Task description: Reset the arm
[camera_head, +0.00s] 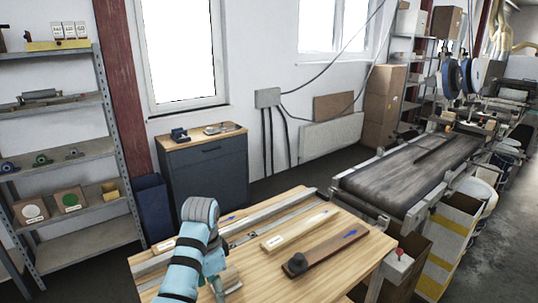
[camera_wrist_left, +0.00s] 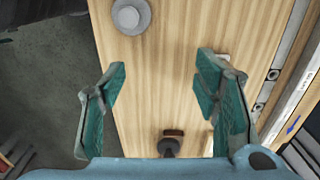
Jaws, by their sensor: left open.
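My left arm, light blue with dark bands, reaches over the front left of the wooden table (camera_head: 312,230) in the head view. Its gripper is mostly hidden there behind the arm. In the left wrist view my left gripper (camera_wrist_left: 160,82) has its two green-padded fingers spread wide with nothing between them. Bare wood shows beneath and between the fingers. A dark knob (camera_wrist_left: 168,147) lies nearer the wrist and a grey round disc (camera_wrist_left: 130,16) lies beyond the fingertips. My right gripper is not in view.
A brown board with a black knob (camera_head: 297,263) and a pale labelled strip (camera_head: 297,230) lie on the table. A metal rail (camera_head: 268,212) runs along its back. A conveyor (camera_head: 410,178) stands at right, a dark cabinet (camera_head: 207,172) behind, shelves (camera_head: 70,160) at left.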

